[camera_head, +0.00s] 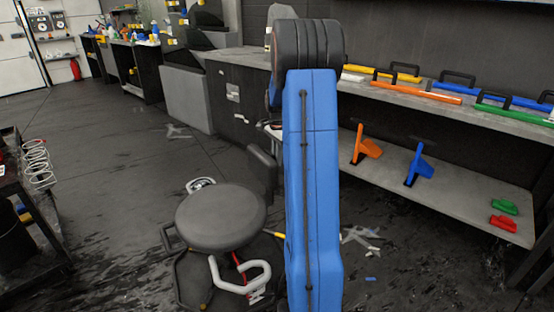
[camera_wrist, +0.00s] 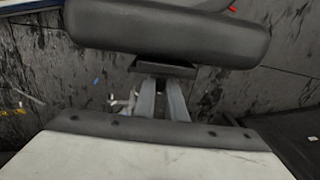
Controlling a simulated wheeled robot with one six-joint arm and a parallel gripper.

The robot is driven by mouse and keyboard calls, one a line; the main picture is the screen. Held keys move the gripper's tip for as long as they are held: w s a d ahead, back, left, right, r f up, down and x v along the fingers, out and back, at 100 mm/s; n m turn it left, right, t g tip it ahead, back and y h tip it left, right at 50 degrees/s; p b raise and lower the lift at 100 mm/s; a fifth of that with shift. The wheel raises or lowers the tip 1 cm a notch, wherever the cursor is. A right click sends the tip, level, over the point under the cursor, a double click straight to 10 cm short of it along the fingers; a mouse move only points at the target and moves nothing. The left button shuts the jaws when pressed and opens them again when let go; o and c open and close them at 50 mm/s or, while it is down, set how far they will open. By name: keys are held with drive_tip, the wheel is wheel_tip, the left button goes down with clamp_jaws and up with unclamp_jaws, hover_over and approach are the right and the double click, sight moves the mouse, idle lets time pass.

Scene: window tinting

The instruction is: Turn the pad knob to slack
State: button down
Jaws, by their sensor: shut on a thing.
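A dark padded backrest (camera_wrist: 165,30) fills the top of the wrist view. In the head view the stool's backrest pad (camera_head: 262,170) stands upright behind the round grey seat (camera_head: 221,217), partly covered by my blue arm. In the wrist view my gripper (camera_wrist: 163,82) has its two grey fingers close together, reaching to a dark block (camera_wrist: 165,66) at the pad's lower edge. This block seems to be the pad knob; its turn position cannot be read. The fingertips are partly hidden there. The gripper is hidden behind my arm in the head view.
A grey shelf bench (camera_head: 440,175) with coloured tools stands at the right. A workbench (camera_head: 240,90) is behind the stool. A dark cart (camera_head: 30,235) stands at the left edge. White handles sit around the stool. The floor at left is mostly clear.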

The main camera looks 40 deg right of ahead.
drive_tip(key=shift+s+t, duration=0.1)
drive_tip(key=shift+t, duration=0.2)
drive_tip(key=shift+s+t, duration=0.15)
drive_tip(key=shift+t, duration=0.65)
drive_tip(key=shift+s+f+t+h, duration=0.15)
drive_tip(key=shift+t+h, duration=0.45)
drive_tip(key=shift+t, duration=1)
drive_tip(key=shift+s+a+f+t+h, duration=0.1)
drive_tip(key=shift+s+t+h, duration=0.05)
drive_tip(key=shift+t, duration=0.7)
drive_tip(key=shift+s+f+t+h, duration=0.1)
drive_tip(key=shift+t+h, duration=0.05)
drive_tip(key=shift+t, duration=1.5)
drive_tip(key=shift+f+t+h, duration=0.3)
drive_tip(key=shift+t+h, duration=0.15)
drive_tip(key=shift+t, duration=1.5)
drive_tip(key=shift+f+t+h, duration=0.25)
drive_tip(key=shift+t+h, duration=0.15)
drive_tip(key=shift+t, duration=1.6)
drive_tip(key=shift+f+t+h, duration=0.3)
drive_tip(key=shift+t+h, duration=0.15)
drive_tip(key=shift+t, duration=1.5)
